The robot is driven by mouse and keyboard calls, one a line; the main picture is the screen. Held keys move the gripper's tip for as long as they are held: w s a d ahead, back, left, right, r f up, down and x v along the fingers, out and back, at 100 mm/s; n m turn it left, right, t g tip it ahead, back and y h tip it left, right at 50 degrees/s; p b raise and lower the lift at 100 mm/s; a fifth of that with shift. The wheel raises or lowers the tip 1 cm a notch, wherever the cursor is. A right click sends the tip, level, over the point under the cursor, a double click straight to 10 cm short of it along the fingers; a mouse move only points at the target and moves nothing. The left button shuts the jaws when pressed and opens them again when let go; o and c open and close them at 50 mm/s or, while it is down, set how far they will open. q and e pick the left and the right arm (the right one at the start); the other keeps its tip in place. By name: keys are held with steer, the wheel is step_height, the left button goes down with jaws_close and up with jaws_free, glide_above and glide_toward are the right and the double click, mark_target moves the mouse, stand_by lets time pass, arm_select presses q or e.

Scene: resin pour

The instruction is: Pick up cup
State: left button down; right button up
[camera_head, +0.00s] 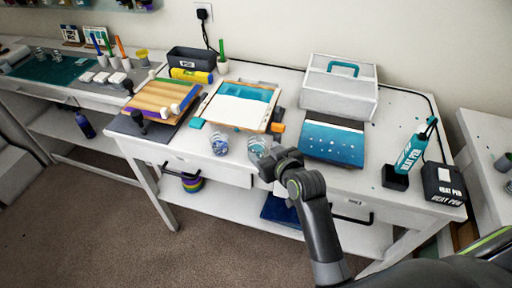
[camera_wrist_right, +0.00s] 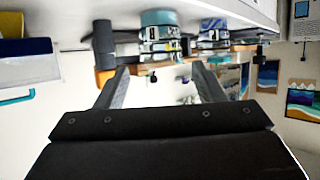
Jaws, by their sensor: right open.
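Two clear cups with blue contents stand near the front edge of the white table. The left cup (camera_head: 219,143) is fully visible in the head view. The right cup (camera_head: 259,146) is partly hidden by my right gripper (camera_head: 266,163), which is right at its front side. In the right wrist view, which is upside down, a cup (camera_wrist_right: 160,35) shows just beyond the spread fingers of my right gripper (camera_wrist_right: 160,82), and a second cup (camera_wrist_right: 213,35) is beside it. Nothing is between the fingers. My left gripper is not in view.
Behind the cups lies a board with a white and teal sheet (camera_head: 238,108). A wooden board (camera_head: 162,97) is at left, a blue panel (camera_head: 333,139) and white toolbox (camera_head: 340,88) at right. A heat pen (camera_head: 409,155) stands far right.

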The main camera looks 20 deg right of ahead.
mark_target(256, 145)
steer(key=shift+x, duration=0.9)
steer(key=shift+w+a+f+p, duration=0.1)
steer(key=shift+w+f+p, duration=0.05)
steer(key=shift+w+p, duration=0.25)
steer(key=shift+p+x, duration=0.4)
steer(key=shift+x, duration=1.7)
steer(key=shift+s+f, duration=0.1)
steer(key=shift+f, duration=0.05)
steer(key=c, duration=0.8)
steer(key=shift+o, duration=0.2)
